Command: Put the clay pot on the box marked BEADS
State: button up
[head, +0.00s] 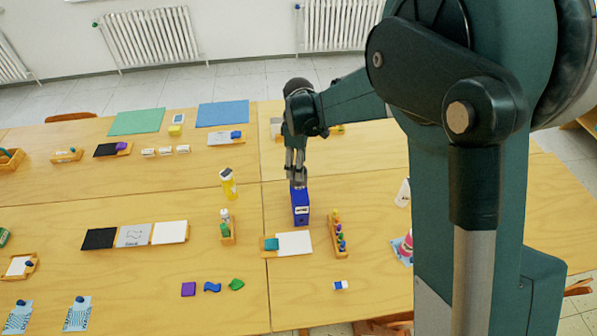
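My gripper (297,178) points straight down, with its fingertips at the top of an upright blue box (300,206) with a white label. I cannot tell whether the fingers touch the box or are closed on it. The label is too small to read. Three small white labelled boxes (166,151) stand in a row on the back left table; their lettering is also unreadable. I cannot make out a clay pot or tell which box is marked BEADS. My arm hides part of the right side.
A yellow bottle (229,184) and a wooden holder (228,231) stand left of the blue box. A wooden rack of coloured pieces (338,235) stands to its right, and a white sheet (294,243) lies in front. The table (225,318) has bare room at the front.

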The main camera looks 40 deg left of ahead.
notch_tip(320, 180, up, 7)
jog(key=shift+f, duration=0.2)
dwell(0.7)
dwell(0.4)
jog(key=w+d+r+m+t+y, duration=0.1)
jog(key=w+d+r+m, duration=0.15)
jog(key=d+r, duration=0.65)
jog(key=w+d+r+m+t, duration=0.1)
jog(key=d+r+m, duration=0.25)
jog(key=d, duration=1.15)
jog(key=w+d+r+m+t+y, duration=0.15)
jog(key=d+r+m, duration=0.3)
jog(key=d, duration=0.75)
jog(key=s+d+r+m+t+h, duration=0.1)
jog(key=s+d+r+m, duration=0.15)
jog(key=d, duration=0.65)
jog(key=s+d+r+m, duration=0.1)
jog(key=s+d+m, duration=0.25)
jog(key=d, duration=0.55)
jog(key=s+d+f+m+t+h, duration=0.1)
jog(key=s+d+f+m+t, duration=0.1)
jog(key=s+d+m, duration=0.4)
jog(key=s+d+f, duration=0.1)
jog(key=s+d, duration=0.4)
jog(key=d, duration=0.2)
jog(key=shift+d+f+t, duration=0.15)
jog(key=shift+d+t, duration=0.1)
jog(key=shift+t, duration=0.1)
